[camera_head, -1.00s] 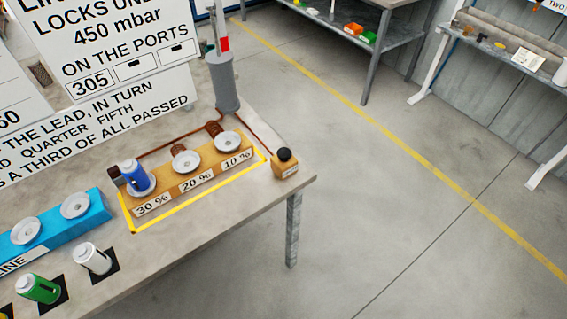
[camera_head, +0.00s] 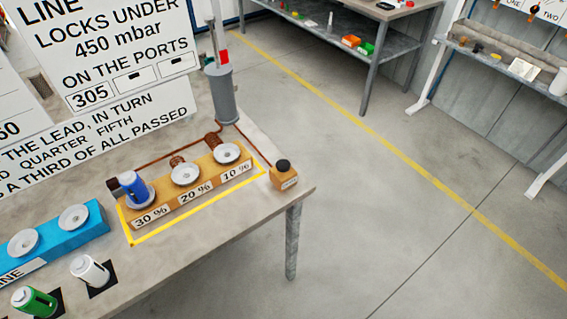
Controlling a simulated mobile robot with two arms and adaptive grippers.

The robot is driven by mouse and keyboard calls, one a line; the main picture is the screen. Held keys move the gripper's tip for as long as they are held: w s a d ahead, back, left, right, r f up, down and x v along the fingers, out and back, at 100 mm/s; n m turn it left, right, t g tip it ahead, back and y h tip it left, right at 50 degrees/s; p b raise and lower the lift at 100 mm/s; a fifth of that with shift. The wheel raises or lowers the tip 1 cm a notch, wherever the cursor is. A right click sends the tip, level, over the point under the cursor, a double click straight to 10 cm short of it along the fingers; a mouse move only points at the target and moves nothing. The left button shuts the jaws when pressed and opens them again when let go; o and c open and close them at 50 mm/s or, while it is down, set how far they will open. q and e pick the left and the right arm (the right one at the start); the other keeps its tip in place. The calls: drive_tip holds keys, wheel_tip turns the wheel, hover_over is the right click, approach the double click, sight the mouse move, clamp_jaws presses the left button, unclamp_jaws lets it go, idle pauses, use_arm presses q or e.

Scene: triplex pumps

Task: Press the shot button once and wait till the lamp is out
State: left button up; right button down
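The likely shot button is a black round knob (camera_head: 283,165) on a small orange box (camera_head: 285,179) at the table's right corner. The label on the box is too small to read. A grey cylinder (camera_head: 221,95) with a red mark and an upright rod stands behind the orange port block (camera_head: 190,190). I cannot tell a lit lamp anywhere. A blue canister (camera_head: 133,186) sits on the 30 % port; the 20 % port (camera_head: 186,174) and the 10 % port (camera_head: 227,153) are empty. Neither of my grippers is in view.
A blue block (camera_head: 45,240) with empty ports is at the left. A white canister (camera_head: 89,270) and a green canister (camera_head: 34,302) stand on black pads near the front edge. A sign board (camera_head: 110,50) rises behind. Open floor (camera_head: 400,240) lies to the right.

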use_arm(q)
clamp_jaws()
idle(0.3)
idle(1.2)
